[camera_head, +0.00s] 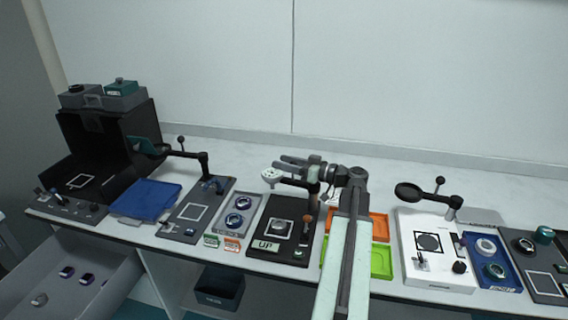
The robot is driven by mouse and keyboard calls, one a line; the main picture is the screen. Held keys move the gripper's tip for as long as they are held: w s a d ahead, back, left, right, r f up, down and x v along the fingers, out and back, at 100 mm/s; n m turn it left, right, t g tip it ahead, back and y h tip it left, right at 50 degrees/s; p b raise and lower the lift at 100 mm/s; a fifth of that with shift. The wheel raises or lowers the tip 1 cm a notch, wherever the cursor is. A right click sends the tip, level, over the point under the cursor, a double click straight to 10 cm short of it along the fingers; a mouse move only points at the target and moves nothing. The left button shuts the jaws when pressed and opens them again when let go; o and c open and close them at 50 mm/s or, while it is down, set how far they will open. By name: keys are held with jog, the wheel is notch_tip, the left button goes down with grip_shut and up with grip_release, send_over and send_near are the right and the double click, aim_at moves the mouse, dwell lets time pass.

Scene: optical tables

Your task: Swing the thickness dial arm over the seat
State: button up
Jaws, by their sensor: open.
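The thickness dial (272,175) is a small pale round head on a dark arm. The dark arm (293,182) runs right to an upright post (312,203) at the back right of a black base (262,228). The seat (283,228) is a light-framed square with a round piece in it, on that base, which bears an "UP" label. The dial hangs toward the back left of the seat. My gripper (280,162) is open, its fingers pointing left just above and behind the dial arm. I cannot tell whether it touches the arm. My wrist hides part of the post's surroundings.
An orange tray (378,222) and a green tray (381,262) lie right of the base, partly behind my arm. A grey tray with round parts (256,205) is close on the left. A white station with a magnifier arm (409,192) stands right. The back strip of tabletop is clear.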

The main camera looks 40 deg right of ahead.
jog(key=shift+c, duration=0.3)
grip_shut()
dwell(1.1)
